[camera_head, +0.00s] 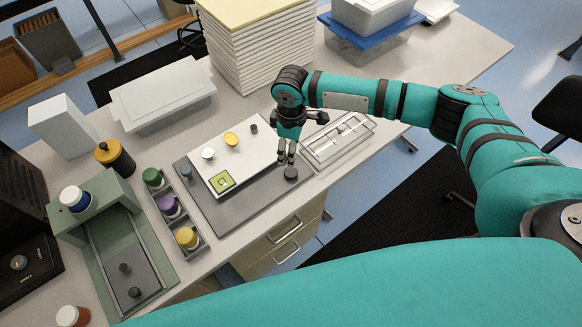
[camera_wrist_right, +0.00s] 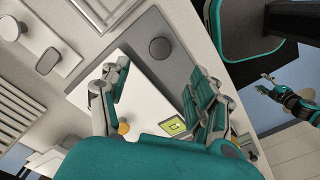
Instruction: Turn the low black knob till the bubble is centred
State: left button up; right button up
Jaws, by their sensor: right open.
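The low black knob (camera_head: 291,173) sits at the right front corner of a grey base (camera_head: 215,212) under a white plate (camera_head: 258,155). A square yellow-green level (camera_head: 221,181) lies on the plate's front; its bubble is too small to place. My right gripper (camera_head: 287,152) points down just behind and above the knob. In the right wrist view, its open fingers (camera_wrist_right: 158,72) stand apart, with the knob (camera_wrist_right: 160,47) ahead of the gap, not between them. The level (camera_wrist_right: 174,126) shows beside one finger. A gripper, apparently my left (camera_wrist_right: 265,82), is small at that view's right edge.
A clear tray (camera_head: 338,140) stands close to the knob's right. A caddy with coloured-capped pots (camera_head: 168,207) and a green press (camera_head: 95,205) stand left. A paper stack (camera_head: 258,50) rises behind.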

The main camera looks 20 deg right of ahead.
aim_at(291, 172)
notch_tip(291, 172, down, 11)
jog(key=shift+f+p, duration=0.15)
jog(key=shift+p, duration=0.25)
jog(key=c, duration=1.2)
